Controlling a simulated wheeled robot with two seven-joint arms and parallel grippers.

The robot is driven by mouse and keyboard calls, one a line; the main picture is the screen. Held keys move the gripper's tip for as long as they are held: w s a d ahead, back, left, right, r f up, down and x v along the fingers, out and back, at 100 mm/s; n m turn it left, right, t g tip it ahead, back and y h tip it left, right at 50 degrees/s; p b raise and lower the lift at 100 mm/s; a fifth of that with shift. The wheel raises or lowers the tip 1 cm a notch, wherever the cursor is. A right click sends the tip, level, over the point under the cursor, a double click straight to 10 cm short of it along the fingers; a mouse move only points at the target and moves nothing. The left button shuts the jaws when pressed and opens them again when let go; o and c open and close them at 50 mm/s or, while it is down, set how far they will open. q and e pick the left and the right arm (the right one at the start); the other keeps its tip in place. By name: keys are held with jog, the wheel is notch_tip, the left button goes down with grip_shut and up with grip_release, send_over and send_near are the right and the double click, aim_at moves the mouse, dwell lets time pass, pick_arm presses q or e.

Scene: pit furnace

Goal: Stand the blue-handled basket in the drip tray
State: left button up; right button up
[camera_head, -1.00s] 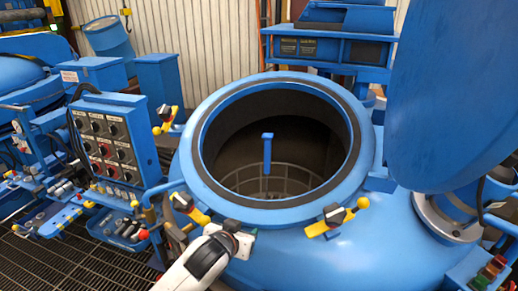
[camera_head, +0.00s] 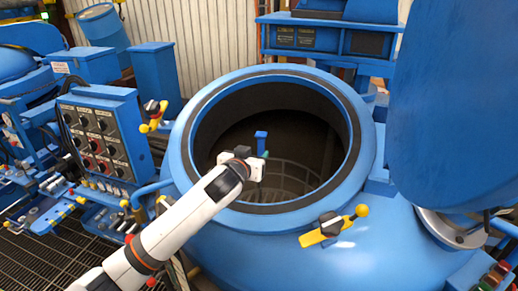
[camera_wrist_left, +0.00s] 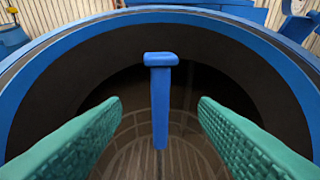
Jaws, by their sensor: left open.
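The basket's blue T-shaped handle (camera_head: 262,141) stands upright inside the round furnace opening. In the left wrist view the handle (camera_wrist_left: 160,95) is centred between the two green finger pads, apart from both. The grey wire basket (camera_head: 285,178) shows below it, deep in the dark pit; its lower part is hidden. My left gripper (camera_head: 258,165) is over the opening, at the near side of the handle. It is open and empty, and it also shows in the left wrist view (camera_wrist_left: 158,118). My right gripper is not in view. I cannot make out the drip tray.
The furnace's blue rim (camera_head: 362,140) surrounds the opening. The raised round lid (camera_head: 455,100) stands at the right. A yellow-handled clamp (camera_head: 335,226) sits on the near rim. A control panel (camera_head: 104,135) with knobs stands at the left. Free room lies above the pit.

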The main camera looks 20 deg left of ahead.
aim_at(260, 148)
pick_arm(q)
jog(key=b+x, duration=0.1)
jog(key=x, duration=0.3)
jog(key=shift+w+f, duration=0.15)
jog(key=shift+w, duration=0.4)
jog(key=shift+w+f+b, duration=0.1)
jog(key=shift+w+b, duration=0.2)
jog(key=shift+w+f, duration=0.1)
jog(key=shift+w, duration=0.45)
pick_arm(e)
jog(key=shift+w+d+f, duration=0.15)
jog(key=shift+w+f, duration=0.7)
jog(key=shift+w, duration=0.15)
pick_arm(q)
jog(key=shift+c, duration=0.4)
grip_shut()
